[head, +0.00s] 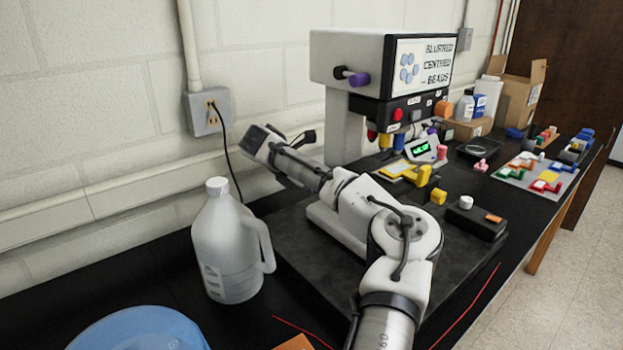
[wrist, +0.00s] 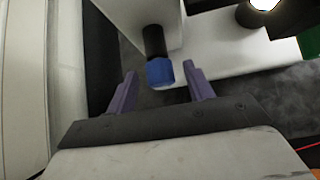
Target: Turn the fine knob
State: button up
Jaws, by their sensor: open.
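A blue knob (wrist: 160,73) on a black shaft sticks out from a white part of the machine in the wrist view. My gripper (wrist: 160,80) is open, with one purple finger on each side of the knob. The right finger is closer to the knob than the left. The knob sits level with the fingertips; I cannot tell whether either finger touches it. In the head view I cannot make out this knob. A purple knob (head: 358,79) on a black shaft shows high on the side of the white machine (head: 345,60). No label shows which knob is the fine one.
A white jug (head: 228,250) stands left of my arm. A wall outlet (head: 207,112) with a black cord is behind it. A blue bowl (head: 140,330) is at the near left. A small display box (head: 423,149) and coloured pieces crowd the right.

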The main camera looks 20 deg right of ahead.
jog(key=shift+d+f, duration=0.15)
jog(key=c, duration=1)
jog(key=shift+o, duration=0.2)
jog(key=shift+f+t+b, duration=0.3)
jog(key=shift+t+b, duration=0.1)
jog(key=shift+b, duration=0.2)
jog(key=shift+s+f+m+t+y+b, duration=0.15)
jog(key=shift+f+m+t+y+b, duration=0.2)
jog(key=shift+m+t+b, duration=0.55)
jog(key=shift+s+r+t+b, duration=0.15)
jog(key=shift+t+b, duration=0.35)
jog(key=shift+b, duration=0.65)
jog(key=shift+r+m+t+y, duration=0.25)
jog(key=shift+r+m+t, duration=0.05)
jog(key=shift+r, duration=0.05)
